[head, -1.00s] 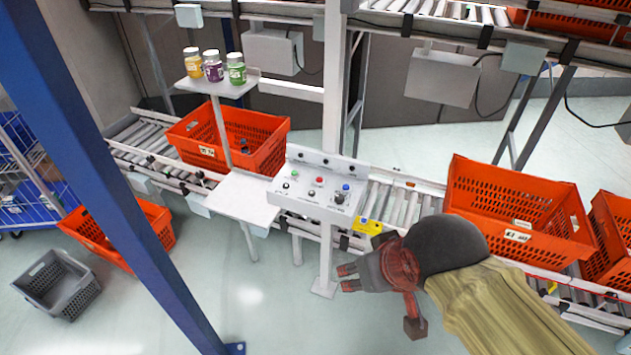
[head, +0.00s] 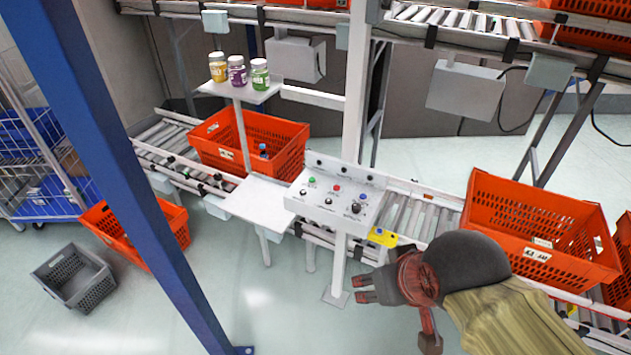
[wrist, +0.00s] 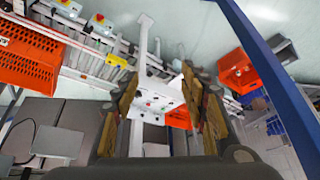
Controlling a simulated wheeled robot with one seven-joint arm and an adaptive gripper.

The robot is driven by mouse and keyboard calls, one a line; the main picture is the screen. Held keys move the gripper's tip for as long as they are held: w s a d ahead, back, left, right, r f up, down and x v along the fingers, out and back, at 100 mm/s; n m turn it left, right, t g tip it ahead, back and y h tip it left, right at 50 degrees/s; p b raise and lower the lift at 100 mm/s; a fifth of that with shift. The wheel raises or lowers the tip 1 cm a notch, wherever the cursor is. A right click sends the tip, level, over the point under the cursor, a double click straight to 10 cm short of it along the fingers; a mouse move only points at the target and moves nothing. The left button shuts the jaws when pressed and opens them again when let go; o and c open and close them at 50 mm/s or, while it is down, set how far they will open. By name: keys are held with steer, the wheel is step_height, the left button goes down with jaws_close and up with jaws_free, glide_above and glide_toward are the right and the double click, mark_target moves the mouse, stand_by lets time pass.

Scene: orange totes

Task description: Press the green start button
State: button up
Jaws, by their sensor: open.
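The green start button (head: 312,180) is at the upper left of the sloped white control panel (head: 318,210). A red button (head: 336,188) and a blue button (head: 362,195) sit to its right, with black knobs in the row below. My gripper (head: 364,289) is below and to the right of the panel, apart from it, its fingers pointing left. It is open and empty. In the wrist view the panel (wrist: 155,97) shows between the two fingers of my gripper (wrist: 157,90), some way off; the green button cannot be told apart there.
A white shelf plate (head: 256,203) adjoins the panel's left side. Orange totes stand on the roller conveyor left (head: 250,146) and right (head: 540,235). A yellow box (head: 383,237) sits below the panel's right end. A blue post (head: 140,190) crosses the left foreground.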

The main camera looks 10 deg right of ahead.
steer(key=c, duration=0.3)
stand_by(0.4)
steer(key=c, duration=0.8)
jaws_close()
stand_by(0.7)
